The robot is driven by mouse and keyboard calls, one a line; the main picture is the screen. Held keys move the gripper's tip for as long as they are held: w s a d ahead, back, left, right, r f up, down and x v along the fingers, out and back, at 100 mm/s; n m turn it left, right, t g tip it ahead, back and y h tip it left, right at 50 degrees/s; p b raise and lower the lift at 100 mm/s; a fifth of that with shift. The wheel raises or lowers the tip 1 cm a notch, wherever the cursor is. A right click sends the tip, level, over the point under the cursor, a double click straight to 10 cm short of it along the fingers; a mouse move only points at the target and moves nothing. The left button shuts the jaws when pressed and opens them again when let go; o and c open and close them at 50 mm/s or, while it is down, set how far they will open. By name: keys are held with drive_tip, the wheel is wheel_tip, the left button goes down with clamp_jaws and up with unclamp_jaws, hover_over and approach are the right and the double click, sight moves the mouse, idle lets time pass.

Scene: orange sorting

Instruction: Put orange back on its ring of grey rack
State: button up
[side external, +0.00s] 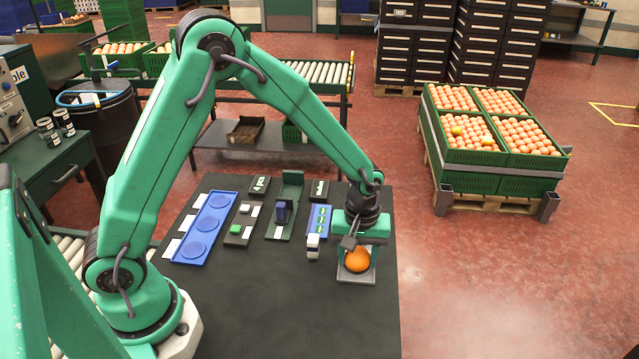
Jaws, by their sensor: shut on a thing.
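The orange (357,261) is at the right side of the dark table, directly under my gripper (357,255). My gripper points down and is shut on the orange, with its green body just above it. The grey rack (346,279) is a small light-grey plate below and around the orange in the picture. The rack's ring is hidden behind the orange and my gripper. I cannot tell whether the orange touches the rack or is held just above it.
Farther left are a blue rack with green pieces (318,221), a green holder (291,192), and a blue tray with round recesses (205,228). The table's front (310,320) is clear.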

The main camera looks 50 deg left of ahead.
sight(358, 251)
drive_tip(key=shift+f, duration=0.15)
drive_tip(key=o, duration=1.1)
drive_tip(key=shift+r, duration=0.2)
wheel_tip(358, 251, up, 12)
idle(0.6)
